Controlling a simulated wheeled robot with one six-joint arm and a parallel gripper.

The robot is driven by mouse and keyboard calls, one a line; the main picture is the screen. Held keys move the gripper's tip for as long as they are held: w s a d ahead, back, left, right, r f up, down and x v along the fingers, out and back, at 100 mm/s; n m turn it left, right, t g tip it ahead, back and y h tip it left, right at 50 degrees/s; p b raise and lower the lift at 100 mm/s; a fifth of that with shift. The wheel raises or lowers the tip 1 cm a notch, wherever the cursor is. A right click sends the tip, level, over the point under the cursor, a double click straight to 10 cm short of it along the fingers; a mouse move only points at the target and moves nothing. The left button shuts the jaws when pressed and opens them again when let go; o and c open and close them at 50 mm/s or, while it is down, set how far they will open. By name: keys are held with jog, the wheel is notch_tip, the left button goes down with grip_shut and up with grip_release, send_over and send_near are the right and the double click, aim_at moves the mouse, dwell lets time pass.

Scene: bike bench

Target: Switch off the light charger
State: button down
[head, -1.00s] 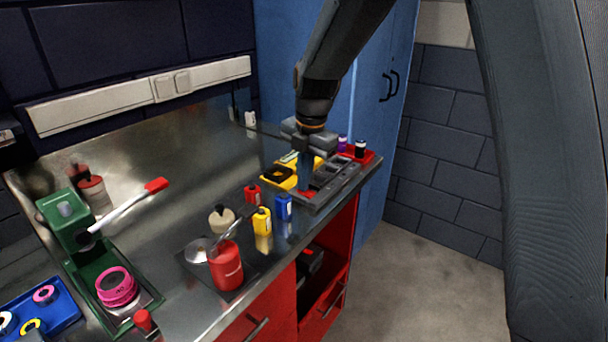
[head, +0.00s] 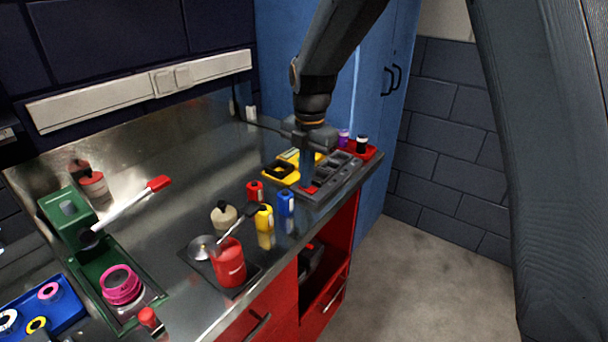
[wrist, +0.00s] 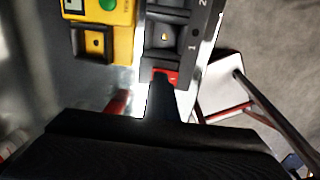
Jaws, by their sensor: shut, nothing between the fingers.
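The light charger (head: 325,180) is a dark grey strip with several bays at the right end of the steel bench. In the wrist view its near end (wrist: 180,45) shows bays marked 1 and 2 and a red switch (wrist: 172,76). My gripper (head: 307,184) points down over the near end of the charger, at the red switch (head: 311,190). In the wrist view the shut fingertips (wrist: 161,82) overlap the switch and hide part of it. I cannot tell whether they touch it or which way it is set.
A yellow device with a black socket (head: 280,171) stands close left of the charger. Blue (head: 286,205), yellow (head: 264,218) and red (head: 255,191) bottles stand in front. A red tray (head: 368,152) with small bottles lies behind. The bench's front edge is close on the right.

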aim_at(312, 188)
jog(key=shift+s+d+f, duration=0.3)
jog(key=shift+s+d, duration=0.15)
jog(key=shift+d, duration=0.2)
notch_tip(312, 188, up, 14)
jog(key=shift+d+r, duration=0.15)
jog(key=shift+r, duration=0.1)
dwell(0.4)
jog(key=b, duration=0.3)
jog(key=shift+w+f, duration=0.15)
jog(key=shift+w, duration=0.1)
